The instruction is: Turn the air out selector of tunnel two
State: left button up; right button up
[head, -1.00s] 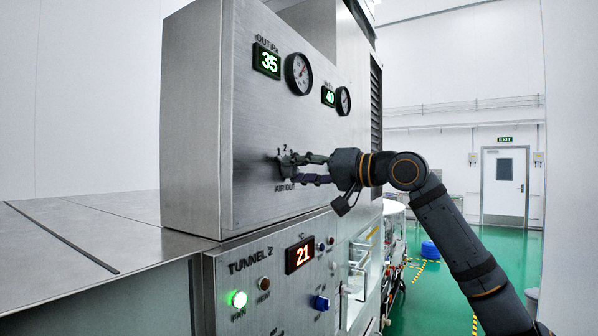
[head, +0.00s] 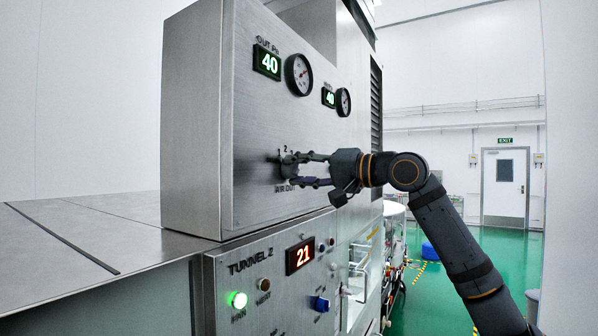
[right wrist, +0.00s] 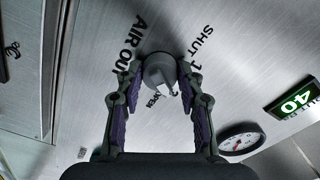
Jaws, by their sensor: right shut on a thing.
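The air out selector is a round grey knob (right wrist: 160,72) on the steel panel, seen in the right wrist view between the lettering "AIR OUT", "SHUT" and "OPEN". It also shows in the head view (head: 287,163), partly covered by my fingers. My right gripper (head: 292,170) reaches in from the right with its fingertips at the panel. In the right wrist view its two fingers (right wrist: 159,78) are shut on the knob, one on each side. The knob's pointer is partly hidden. My left gripper is not in view.
Above the selector are a green "40" display (head: 267,62), a gauge (head: 299,74), a second "40" display (head: 328,97) and a second gauge (head: 343,102). Below is the TUNNEL 2 panel (head: 250,264) with buttons and a red "21" display (head: 300,255).

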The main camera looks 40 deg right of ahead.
aim_at(286, 126)
jog(key=o, duration=1.2)
jog(key=shift+s+d, duration=0.1)
jog(key=shift+c, duration=0.2)
jog(key=shift+r, duration=0.1)
jog(key=r, duration=0.6)
jog(key=shift+d, duration=0.35)
jog(key=r, duration=0.1)
jog(key=a+r, duration=0.1)
jog(key=r, duration=0.1)
jog(key=shift+s+a+r, duration=0.1)
jog(key=shift+a+r, duration=0.15)
jog(key=shift+r, duration=0.2)
jog(key=shift+d+f, duration=0.1)
jog(key=shift+d, duration=0.45)
